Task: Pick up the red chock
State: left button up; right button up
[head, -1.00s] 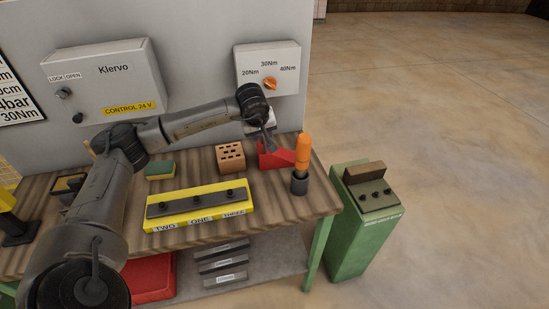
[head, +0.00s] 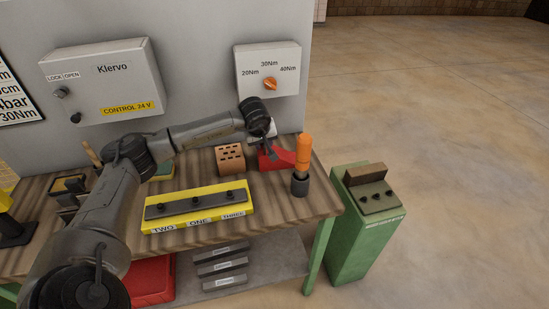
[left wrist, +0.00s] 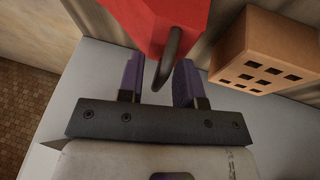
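The red chock (head: 274,160) sits at the back right of the wooden workbench, partly behind my left gripper and the orange-handled tool. In the left wrist view the red chock (left wrist: 165,20) fills the top middle, with a dark curved handle (left wrist: 173,57) on it. My left gripper (left wrist: 158,68) is open, its two purple fingers apart. The handle shows between the fingers; I cannot tell whether either finger touches it. In the head view the left gripper (head: 269,142) is small and points down just above the chock. My right gripper is not in view.
An orange-handled tool (head: 303,152) stands in a dark cup (head: 300,184) close to the chock's right. A brown perforated brick (head: 230,159) stands to its left. A yellow block labelled TWO, ONE, THREE (head: 198,208) lies in front. The wall panel with a dial (head: 268,72) is behind.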

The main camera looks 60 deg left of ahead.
pick_arm(q)
grip_shut()
jog(key=shift+r, duration=0.1)
dwell(1.1)
